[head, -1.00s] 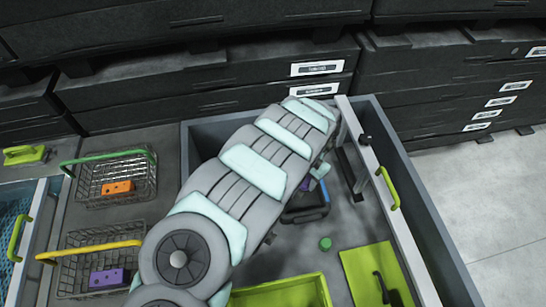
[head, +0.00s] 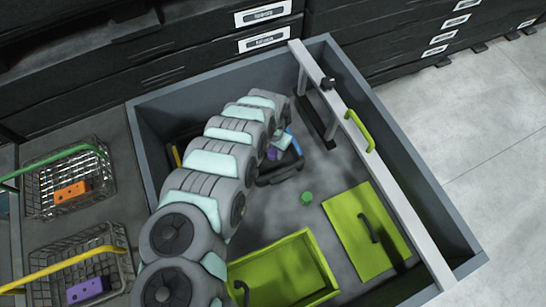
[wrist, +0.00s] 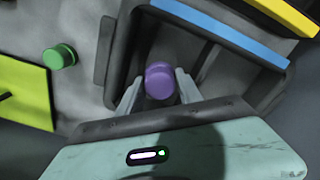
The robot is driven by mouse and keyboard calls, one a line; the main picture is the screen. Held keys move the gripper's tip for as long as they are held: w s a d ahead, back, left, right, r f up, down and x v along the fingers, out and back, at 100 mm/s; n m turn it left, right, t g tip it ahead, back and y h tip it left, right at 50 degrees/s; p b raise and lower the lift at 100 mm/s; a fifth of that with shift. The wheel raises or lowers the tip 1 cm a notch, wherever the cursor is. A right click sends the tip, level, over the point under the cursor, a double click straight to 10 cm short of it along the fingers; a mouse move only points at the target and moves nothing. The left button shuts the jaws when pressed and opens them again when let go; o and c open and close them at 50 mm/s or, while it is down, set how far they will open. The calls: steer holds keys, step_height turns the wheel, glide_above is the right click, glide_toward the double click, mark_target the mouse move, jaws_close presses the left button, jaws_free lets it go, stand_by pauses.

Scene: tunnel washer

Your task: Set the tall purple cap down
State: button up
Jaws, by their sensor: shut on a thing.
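The purple cap (wrist: 159,82) is between the two pale fingers of my gripper (wrist: 158,92) in the wrist view. My gripper is shut on it. In the head view the cap (head: 272,153) shows as a small purple patch beside my gripper (head: 280,143), partly hidden by my arm. Beneath the cap is a dark tray (wrist: 215,80) with a blue edge strip; the tray also shows in the head view (head: 282,174). The cap appears within the tray's outline. I cannot tell whether it touches the tray floor.
A green cap (head: 306,198) stands on the grey floor of the large bin (head: 462,262). A lime box (head: 325,265) and a lime panel with a dark handle (head: 350,232) lie nearby. A pale rail with a lime handle (head: 359,131) crosses the bin. Wire baskets (head: 112,190) stand left.

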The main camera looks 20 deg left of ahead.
mark_target(273, 156)
steer(key=shift+s+f+b, duration=0.1)
steer(key=shift+f+b, duration=0.65)
steer(key=shift+f, duration=1.6)
steer(key=shift+r, duration=0.1)
steer(key=o, duration=1.4)
step_height(273, 156, up, 12)
steer(key=p, duration=0.4)
